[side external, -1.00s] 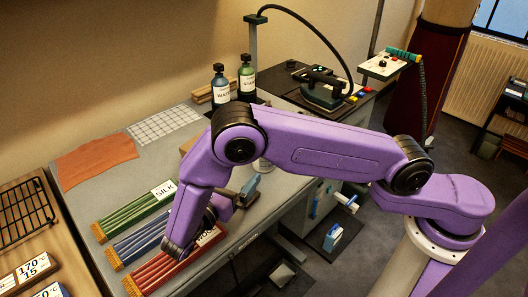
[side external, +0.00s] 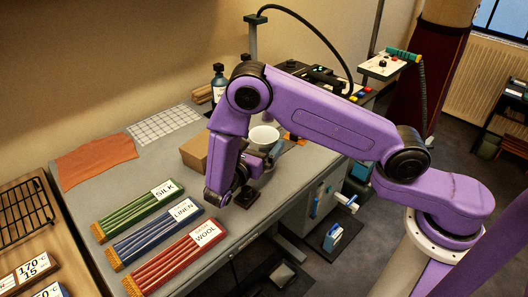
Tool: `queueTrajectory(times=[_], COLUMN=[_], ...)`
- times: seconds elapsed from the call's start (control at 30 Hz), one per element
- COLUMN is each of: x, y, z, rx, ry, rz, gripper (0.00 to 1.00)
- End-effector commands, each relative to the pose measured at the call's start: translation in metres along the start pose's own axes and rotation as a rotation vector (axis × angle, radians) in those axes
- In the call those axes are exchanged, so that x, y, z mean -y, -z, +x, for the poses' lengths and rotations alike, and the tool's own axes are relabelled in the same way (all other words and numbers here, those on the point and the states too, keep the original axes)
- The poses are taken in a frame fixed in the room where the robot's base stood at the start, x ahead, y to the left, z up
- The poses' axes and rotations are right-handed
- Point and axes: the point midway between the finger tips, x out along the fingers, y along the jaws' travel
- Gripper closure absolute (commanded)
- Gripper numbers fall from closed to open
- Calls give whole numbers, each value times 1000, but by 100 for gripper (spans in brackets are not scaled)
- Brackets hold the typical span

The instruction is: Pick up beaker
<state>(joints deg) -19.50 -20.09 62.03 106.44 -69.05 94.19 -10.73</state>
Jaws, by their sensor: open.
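A white, round, open-topped vessel (side external: 264,136) stands on the grey table beyond my wrist; it is the only beaker-like thing I can make out. Its lower part is hidden behind my arm and gripper. My gripper (side external: 274,151) is open and points toward the back right, close to the vessel's near right side. Its fingers are small and partly hidden, and I cannot tell whether they touch the vessel.
A cardboard box (side external: 197,152) stands left of the vessel. Silk (side external: 140,210), linen (side external: 155,232) and wool (side external: 178,256) bundles lie at front left. Bottles (side external: 219,82) stand behind.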

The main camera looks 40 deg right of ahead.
Motion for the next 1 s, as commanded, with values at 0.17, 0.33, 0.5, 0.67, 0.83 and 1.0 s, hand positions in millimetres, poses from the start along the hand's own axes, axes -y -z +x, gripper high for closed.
queueTrajectory(times=[0.17, 0.33, 0.5, 0.67, 0.83, 1.0], x=[0, 0, 0, 0, 0, 0], y=[0, 0, 0, 0, 0, -3], z=[21, 24, 24, 24, 24, 24], rx=[-1, -1, -1, 0, 0, 0], ry=[2, -1, -1, -1, 0, 0], rz=[-1, -1, 0, 0, 0, 0], gripper=[0, 0, 13, 42, 43, 43])
